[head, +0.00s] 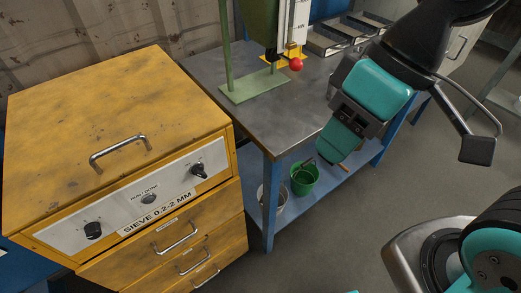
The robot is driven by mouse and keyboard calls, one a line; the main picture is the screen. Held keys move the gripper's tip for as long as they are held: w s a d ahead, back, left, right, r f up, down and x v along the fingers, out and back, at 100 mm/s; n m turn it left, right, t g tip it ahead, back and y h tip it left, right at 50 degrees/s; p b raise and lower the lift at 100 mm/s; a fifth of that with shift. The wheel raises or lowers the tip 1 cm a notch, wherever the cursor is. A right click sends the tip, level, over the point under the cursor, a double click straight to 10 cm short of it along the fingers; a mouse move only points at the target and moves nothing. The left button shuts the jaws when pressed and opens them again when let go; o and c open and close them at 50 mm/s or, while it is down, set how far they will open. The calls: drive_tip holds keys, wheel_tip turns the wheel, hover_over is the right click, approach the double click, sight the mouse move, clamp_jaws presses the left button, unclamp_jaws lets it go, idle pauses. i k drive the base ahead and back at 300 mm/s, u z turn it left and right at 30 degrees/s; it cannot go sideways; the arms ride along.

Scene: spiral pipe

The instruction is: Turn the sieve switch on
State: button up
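The yellow sieve cabinet (100,110) stands at the left, with a "SIEVE 0.2-2 MM" label (156,214) on its front. Its white control panel (118,208) carries a black knob (93,230) at the left end and another black knob (200,171) at the right end. The knob markings are too small to read. My gripper (334,150) hangs in the air right of the cabinet, in front of the workbench, well apart from the panel. Its fingers overlap in this view, so their opening is unclear.
A metal handle (120,150) stands up from the cabinet top, and drawers with handles (176,238) are below the panel. A steel-topped workbench (215,72) holds a green stand (250,88). Buckets (304,178) sit on its lower shelf. The floor in front is clear.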

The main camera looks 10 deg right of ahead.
sight(198, 170)
drive_tip(key=z, duration=0.25)
drive_tip(key=k, duration=1.2)
drive_tip(key=u, duration=1.55)
drive_tip(key=i, duration=0.5)
